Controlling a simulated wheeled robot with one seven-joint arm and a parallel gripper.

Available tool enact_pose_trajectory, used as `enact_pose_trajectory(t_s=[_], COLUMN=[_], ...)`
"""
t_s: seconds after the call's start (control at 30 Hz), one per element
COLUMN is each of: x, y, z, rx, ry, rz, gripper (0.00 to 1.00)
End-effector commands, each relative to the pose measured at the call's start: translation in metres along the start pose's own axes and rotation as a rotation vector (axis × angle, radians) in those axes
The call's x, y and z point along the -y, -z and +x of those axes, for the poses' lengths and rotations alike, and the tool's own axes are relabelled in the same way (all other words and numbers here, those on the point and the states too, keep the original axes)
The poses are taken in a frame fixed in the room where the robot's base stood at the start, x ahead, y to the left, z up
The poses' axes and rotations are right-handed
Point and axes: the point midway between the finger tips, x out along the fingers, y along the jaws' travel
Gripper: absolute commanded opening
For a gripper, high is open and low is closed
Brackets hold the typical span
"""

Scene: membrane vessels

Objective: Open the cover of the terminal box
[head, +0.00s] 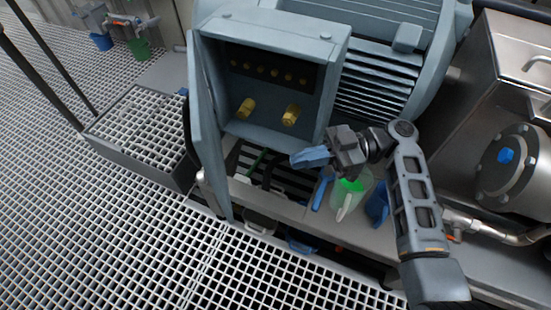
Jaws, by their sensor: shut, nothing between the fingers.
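The terminal box (331,90) is a blue-grey box on the front of a large finned motor housing. Its cover (207,125) is hinged at the left side and stands swung out, seen nearly edge-on. The inside shows a dark strip with a row of brass terminals (268,69) and two brass glands (291,115) below. My gripper (297,159), with blue fingers, is shut and empty. It is just below the box's lower right corner in the picture, apart from the cover.
Below the box are a clear jug (350,187) with green contents, a blue-handled tool (322,192) and a blue container (377,205). A steel housing with a bolted flange (508,160) stands at right. A grating step (140,125) is at left. Open grating floor lies in front.

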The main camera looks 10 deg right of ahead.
Motion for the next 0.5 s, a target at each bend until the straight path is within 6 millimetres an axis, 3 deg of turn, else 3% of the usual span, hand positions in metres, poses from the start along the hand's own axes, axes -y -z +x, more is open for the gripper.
enact_pose_trajectory(t_s=[0.5], x=[0.001], y=[0.0], z=[0.093], rx=[0.002], ry=[0.003], rz=[0.003], gripper=[0.0])
